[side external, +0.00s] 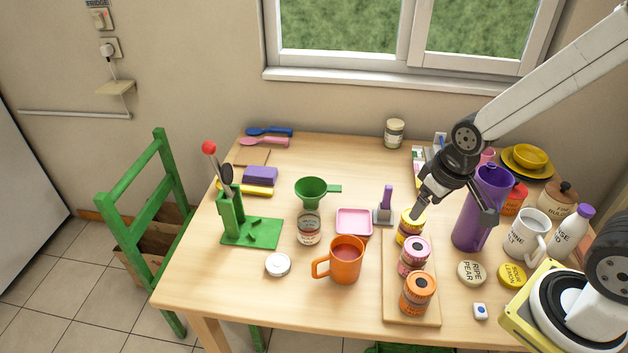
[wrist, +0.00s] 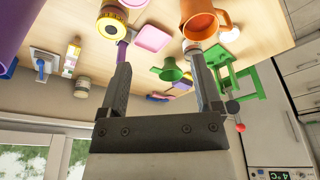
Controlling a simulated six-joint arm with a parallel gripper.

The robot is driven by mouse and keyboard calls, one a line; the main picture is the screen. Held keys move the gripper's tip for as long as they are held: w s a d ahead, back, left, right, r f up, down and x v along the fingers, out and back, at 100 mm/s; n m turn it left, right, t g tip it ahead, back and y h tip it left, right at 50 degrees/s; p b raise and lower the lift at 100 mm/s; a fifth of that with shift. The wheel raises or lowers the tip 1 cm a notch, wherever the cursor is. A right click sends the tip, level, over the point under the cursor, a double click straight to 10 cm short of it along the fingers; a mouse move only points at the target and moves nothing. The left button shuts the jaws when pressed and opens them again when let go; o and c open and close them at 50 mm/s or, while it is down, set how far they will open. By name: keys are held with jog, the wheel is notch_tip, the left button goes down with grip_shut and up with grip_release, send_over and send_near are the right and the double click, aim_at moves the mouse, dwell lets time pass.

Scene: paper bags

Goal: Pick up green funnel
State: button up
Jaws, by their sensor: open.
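In the wrist view the funnel (wrist: 168,71) shows between my two fingers, farther off. My gripper (side external: 453,215) is open and empty. It is right of the funnel in the side view, above the board with the stacked jars and close to the purple pitcher. In the wrist view my gripper (wrist: 160,64) has its fingers well apart, with the funnel beyond them. The jar is partly hidden there.
A yellow-lidded jar (side external: 410,225) stands under my gripper on a wooden board (side external: 398,312). A purple pitcher (side external: 472,222) is to its right. A pink tray (side external: 353,222), orange mug (side external: 345,262) and green utensil stand (side external: 232,215) surround the funnel. Table behind the funnel is clear.

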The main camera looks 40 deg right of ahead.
jog(key=w+d+f+n+y, duration=0.1)
jog(key=w+f+n, duration=0.1)
jog(key=w, duration=0.6)
jog(key=w+d+f+n, duration=0.1)
jog(key=w+f+n, duration=0.1)
jog(key=w, duration=0.6)
jog(key=n+y, duration=0.3)
jog(key=n, duration=0.3)
send_over(334, 188)
jog(key=s+d, duration=0.2)
notch_tip(334, 188, down, 10)
jog(key=shift+w+x, duration=0.25)
jog(key=shift+x, duration=1)
jog(key=shift+f, duration=0.1)
jog(key=shift+h, duration=0.3)
jog(key=shift+x, duration=2.45)
jog(key=shift+w+d, duration=0.1)
jog(key=shift+d, duration=0.05)
jog(key=shift+c, duration=0.2)
grip_shut()
